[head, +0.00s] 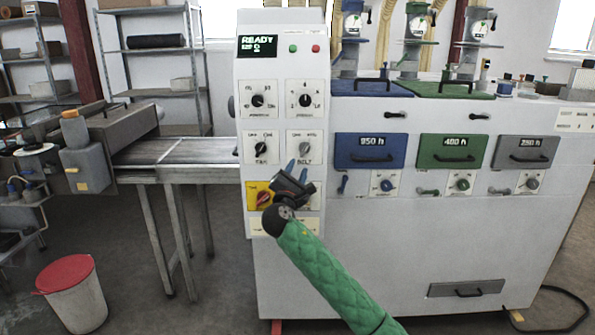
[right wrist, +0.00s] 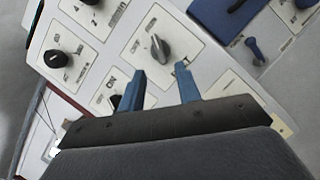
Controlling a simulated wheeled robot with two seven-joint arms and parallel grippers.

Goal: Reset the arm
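My right arm, in a green padded sleeve, reaches up from the bottom of the head view to the white control panel (head: 280,95). My right gripper (head: 297,168) is in front of the panel, just below the BELT knob (head: 304,149). In the right wrist view its two blue fingers (right wrist: 162,88) are spread apart with nothing between them. A grey knob (right wrist: 160,47) lies beyond the fingertips; I cannot tell how near. The red and yellow switch (head: 264,198) is just left of the gripper. My left gripper is not in view.
The panel display (head: 258,46) reads READY. Blue (head: 370,150), green (head: 452,150) and grey drawers with handles line the machine to the right. A belt conveyor (head: 185,151) runs off to the left. A red-lidded bin (head: 74,295) stands on the floor at left.

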